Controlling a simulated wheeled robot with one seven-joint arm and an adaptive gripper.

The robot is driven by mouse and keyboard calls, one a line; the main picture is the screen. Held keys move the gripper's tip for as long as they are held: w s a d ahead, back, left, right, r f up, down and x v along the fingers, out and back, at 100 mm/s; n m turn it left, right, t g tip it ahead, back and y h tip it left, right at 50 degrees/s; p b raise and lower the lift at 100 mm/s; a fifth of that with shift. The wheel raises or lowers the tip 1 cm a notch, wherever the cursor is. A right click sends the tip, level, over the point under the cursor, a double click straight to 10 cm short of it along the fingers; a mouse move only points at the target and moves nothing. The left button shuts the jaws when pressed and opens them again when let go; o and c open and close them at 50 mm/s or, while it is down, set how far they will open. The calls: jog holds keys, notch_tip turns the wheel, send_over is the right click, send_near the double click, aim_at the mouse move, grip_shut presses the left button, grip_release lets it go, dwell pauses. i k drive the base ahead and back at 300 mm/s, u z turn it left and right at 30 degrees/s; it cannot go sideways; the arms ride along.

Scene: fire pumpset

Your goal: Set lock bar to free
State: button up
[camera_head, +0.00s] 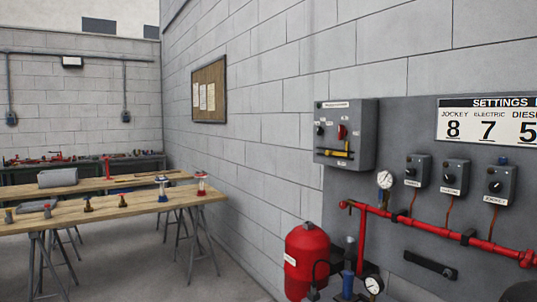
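A grey control box (346,135) is mounted at the left end of the grey panel on the block wall. Low on its front is a short yellow bar (338,153), roughly level, over a dark strip; it looks like the lock bar. Its markings are too small to read, so I cannot tell its setting. A red switch (342,131) and a dark knob (320,130) sit above it. My gripper is not in view.
Several small knob boxes (453,178), a gauge (385,180) and a red pipe (440,232) are on the panel. A red tank (306,258) stands below the control box. A wooden trestle table (120,207) is at left. Some floor between table and wall is clear.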

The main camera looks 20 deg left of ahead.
aim_at(327, 153)
jog(key=u, duration=0.15)
jog(key=k, duration=0.4)
jog(key=u, duration=0.95)
jog(key=i, duration=0.9)
